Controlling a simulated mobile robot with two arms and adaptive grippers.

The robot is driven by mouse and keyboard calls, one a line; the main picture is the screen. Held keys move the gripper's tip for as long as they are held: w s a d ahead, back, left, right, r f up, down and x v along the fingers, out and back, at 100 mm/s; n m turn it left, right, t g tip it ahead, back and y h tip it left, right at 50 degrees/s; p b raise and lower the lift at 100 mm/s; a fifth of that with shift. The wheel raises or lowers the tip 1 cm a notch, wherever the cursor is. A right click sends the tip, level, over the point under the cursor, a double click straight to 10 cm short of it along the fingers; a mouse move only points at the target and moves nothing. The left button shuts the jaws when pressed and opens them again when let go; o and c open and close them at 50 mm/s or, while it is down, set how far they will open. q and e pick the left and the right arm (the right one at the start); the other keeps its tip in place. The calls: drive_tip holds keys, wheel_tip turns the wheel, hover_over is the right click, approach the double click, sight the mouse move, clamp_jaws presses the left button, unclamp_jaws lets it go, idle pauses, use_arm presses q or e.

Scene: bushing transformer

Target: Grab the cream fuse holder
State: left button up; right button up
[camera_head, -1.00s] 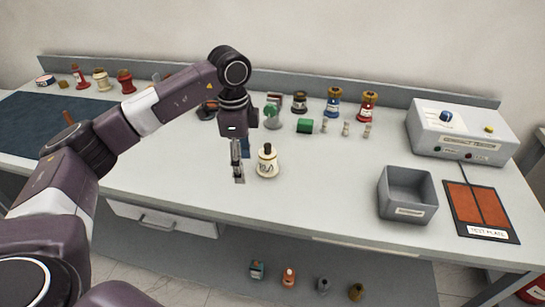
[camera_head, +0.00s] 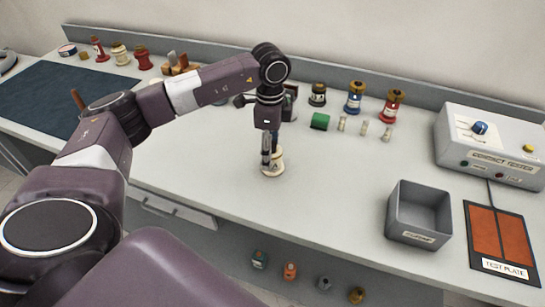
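The cream fuse holder (camera_head: 272,168) stands on the middle of the workbench. Its round base shows, while its upper part is mostly hidden by my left gripper. My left gripper (camera_head: 269,156) points down right at the holder, its fingers overlapping the holder's top in the picture. I cannot tell whether the fingers are around it, in front of it or closed on it. My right gripper is not in view.
A similar cream holder (camera_head: 121,54) stands at the back left among red ones. A grey bin (camera_head: 419,213), test plate (camera_head: 500,244) and contact tester (camera_head: 490,146) are right.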

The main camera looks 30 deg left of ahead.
use_arm(q)
drive_tip(key=shift+w+d+f+p, duration=0.1)
drive_tip(key=shift+f+p, duration=0.05)
drive_tip(key=shift+f, duration=0.5)
drive_tip(key=shift+d+f+p, duration=0.1)
drive_tip(key=shift+f+p, duration=0.05)
drive_tip(key=shift+f, duration=0.9)
drive_tip(key=c, duration=1.3)
drive_tip(key=shift+c, duration=0.7)
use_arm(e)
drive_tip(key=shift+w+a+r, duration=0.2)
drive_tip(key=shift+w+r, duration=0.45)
use_arm(q)
drive_tip(key=shift+w, duration=0.1)
